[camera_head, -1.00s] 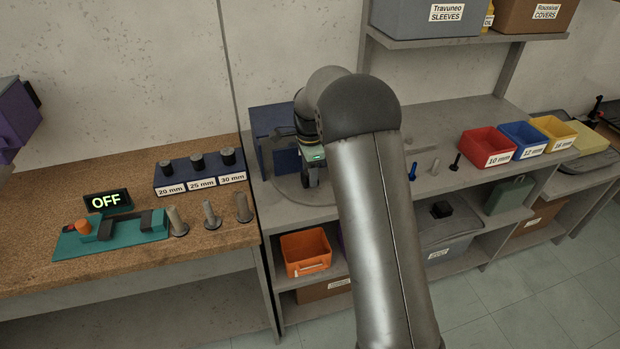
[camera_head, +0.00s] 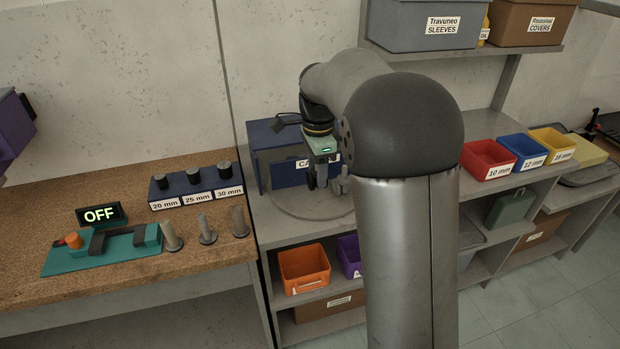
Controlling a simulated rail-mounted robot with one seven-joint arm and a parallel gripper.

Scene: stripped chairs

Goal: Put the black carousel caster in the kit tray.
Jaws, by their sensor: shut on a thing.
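My gripper (camera_head: 326,190) points down over the round grey carousel plate (camera_head: 285,201) on the middle bench. It is shut on a small dark piece (camera_head: 311,178), which looks like the black caster. The piece is mostly covered by the fingers, and I cannot tell whether it touches the plate. No tray is clearly recognizable as the kit tray; my arm hides much of the bench to the right.
A blue box (camera_head: 268,150) with a partly hidden label stands behind the gripper. An orange bin (camera_head: 304,266) and a purple bin (camera_head: 349,256) sit below. Red (camera_head: 488,161), blue (camera_head: 521,152) and yellow (camera_head: 552,145) bins stand right. Posts and a teal fixture (camera_head: 100,253) are left.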

